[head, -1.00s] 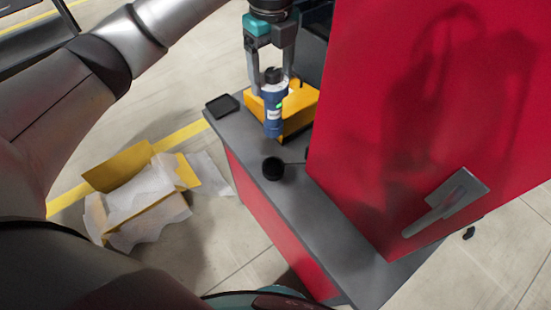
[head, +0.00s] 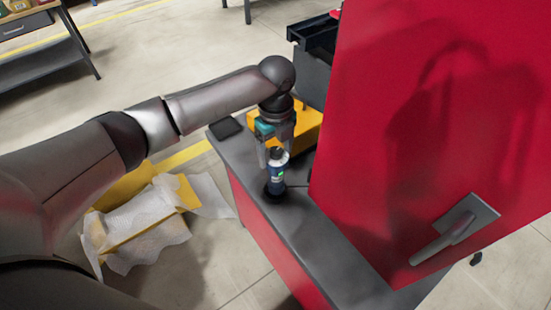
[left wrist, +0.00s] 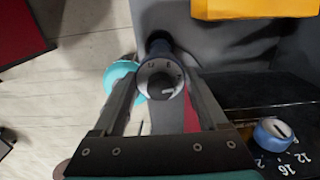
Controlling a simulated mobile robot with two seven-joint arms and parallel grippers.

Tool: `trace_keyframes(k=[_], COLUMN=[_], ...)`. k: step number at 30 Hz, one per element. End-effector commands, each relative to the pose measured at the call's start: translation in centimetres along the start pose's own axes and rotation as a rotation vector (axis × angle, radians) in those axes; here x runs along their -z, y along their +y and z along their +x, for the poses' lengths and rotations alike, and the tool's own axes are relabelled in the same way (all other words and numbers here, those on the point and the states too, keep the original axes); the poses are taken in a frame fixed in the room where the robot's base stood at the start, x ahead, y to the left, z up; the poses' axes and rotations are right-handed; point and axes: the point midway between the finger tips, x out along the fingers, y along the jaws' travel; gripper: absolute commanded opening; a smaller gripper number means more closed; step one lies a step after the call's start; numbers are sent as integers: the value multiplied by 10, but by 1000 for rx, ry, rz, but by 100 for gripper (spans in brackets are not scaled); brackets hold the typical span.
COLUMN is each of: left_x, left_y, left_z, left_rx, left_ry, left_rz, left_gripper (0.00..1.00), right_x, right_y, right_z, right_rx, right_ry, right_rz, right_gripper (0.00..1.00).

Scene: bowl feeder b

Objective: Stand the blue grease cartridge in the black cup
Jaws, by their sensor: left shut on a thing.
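In the left wrist view the cartridge (left wrist: 160,80) shows end-on between the two fingers. The black cup (head: 273,193) is on the grey ledge, directly under the cartridge, whose lower end overlaps it in the head view. I cannot tell whether the lower end is inside the cup or just above it. My right gripper is not in view.
The ledge (head: 312,232) runs beside a tall red cabinet (head: 420,120) with a handle. A yellow box (head: 306,128) and a small black tray (head: 225,128) stand farther back. A blue dial (left wrist: 272,133) shows in the left wrist view. An open carton with wrapping (head: 140,220) lies on the floor.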

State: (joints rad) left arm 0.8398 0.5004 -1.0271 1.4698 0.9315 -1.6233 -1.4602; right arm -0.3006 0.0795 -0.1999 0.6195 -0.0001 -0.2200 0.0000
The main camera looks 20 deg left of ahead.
Motion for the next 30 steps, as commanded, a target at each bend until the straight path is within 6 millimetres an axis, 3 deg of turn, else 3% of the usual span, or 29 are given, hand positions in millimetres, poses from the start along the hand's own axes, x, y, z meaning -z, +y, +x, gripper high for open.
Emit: trace_keyframes(k=[6,17,18,24,30], left_x=[1,0,0,0,0], left_y=[0,0,0,0,0], left_z=[31,34,34,33,33], left_rx=[0,0,-1,-1,0], left_ry=[1,0,0,0,0], left_rz=[1,0,0,0,0], left_gripper=[0,0,80,100,100], right_x=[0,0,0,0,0], right_y=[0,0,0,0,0], right_z=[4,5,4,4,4], right_rx=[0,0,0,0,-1], right_ry=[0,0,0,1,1], right_rz=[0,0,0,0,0], right_gripper=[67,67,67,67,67])
